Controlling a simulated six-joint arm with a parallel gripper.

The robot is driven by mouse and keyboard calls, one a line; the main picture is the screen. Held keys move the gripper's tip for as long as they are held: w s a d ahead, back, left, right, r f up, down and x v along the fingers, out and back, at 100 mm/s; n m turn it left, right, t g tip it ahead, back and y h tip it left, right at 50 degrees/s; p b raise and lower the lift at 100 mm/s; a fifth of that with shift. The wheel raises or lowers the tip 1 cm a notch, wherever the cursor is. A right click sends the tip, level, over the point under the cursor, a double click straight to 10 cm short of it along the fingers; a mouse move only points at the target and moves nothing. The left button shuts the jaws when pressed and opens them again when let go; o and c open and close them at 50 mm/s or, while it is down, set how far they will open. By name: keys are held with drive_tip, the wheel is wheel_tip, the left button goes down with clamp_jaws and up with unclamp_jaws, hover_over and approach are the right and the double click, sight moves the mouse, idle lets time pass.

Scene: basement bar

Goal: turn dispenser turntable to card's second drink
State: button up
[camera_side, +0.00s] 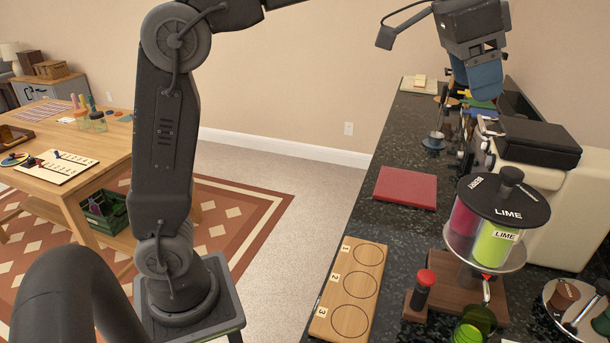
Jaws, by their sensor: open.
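The dispenser turntable (490,224) stands on a wooden base at the right of the counter. Its black lid (498,200) has a knob (511,176) on top and white labels; LIME faces the camera and BERRY is at the left. Below it I see a lime-green canister (494,244) labelled LIME and a magenta canister (463,220). A small tap hangs under the green side. My gripper (478,85) is open, high over the far part of the counter, beyond and above the dispenser and apart from it. No drink card can be made out.
A wooden board (371,255) with circles numbered 1, 2, 3 lies left of the dispenser. A green cup (468,334) is in front.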

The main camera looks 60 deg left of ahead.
drive_tip(key=s+a+f+n+y, duration=0.1)
drive_tip(key=s+a+f+n, duration=0.2)
drive_tip(key=s+f, duration=0.5)
drive_tip(key=s+a+f+n+t+y, duration=0.1)
drive_tip(key=s+a+f, duration=0.5)
drive_tip(key=s, duration=0.6)
drive_tip(key=shift+s+a+f+n+t, duration=0.25)
drive_tip(key=shift+f+n+t, duration=0.05)
drive_tip(key=shift+f+n, duration=0.65)
drive_tip(key=f, duration=0.1)
drive_tip(key=s+f, duration=0.2)
drive_tip(key=shift+a+n, duration=0.25)
idle(0.8)
